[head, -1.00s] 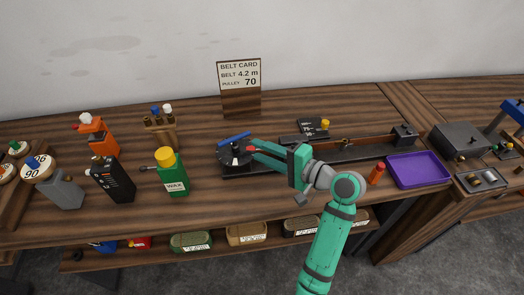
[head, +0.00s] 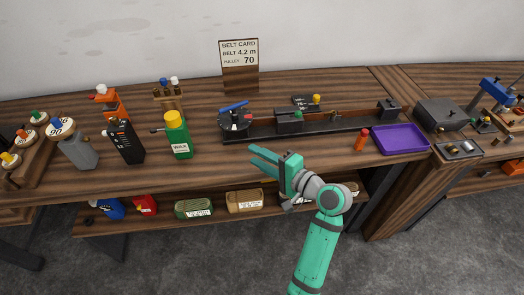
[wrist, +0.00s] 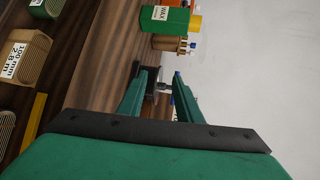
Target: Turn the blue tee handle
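The blue tee handle (head: 234,106) is a short blue bar lying across the top of a black round hub (head: 236,122), at the left end of a long black rail on the bench. My gripper (head: 251,157) is in front of and below the hub in the head view, apart from the handle. Its two green fingers are spread with nothing between them. In the wrist view my gripper (wrist: 159,74) also shows open, with dark parts visible beyond the gap. A small bit of blue shows by the right fingertip there; I cannot tell whether it is the handle.
A green wax bottle (head: 177,136) stands left of the hub. A belt card (head: 240,67) stands behind it. The black rail (head: 335,124) runs right, with a red-orange cylinder (head: 361,140) and a purple tray (head: 400,139) near its right end. Bare bench lies in front of the hub.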

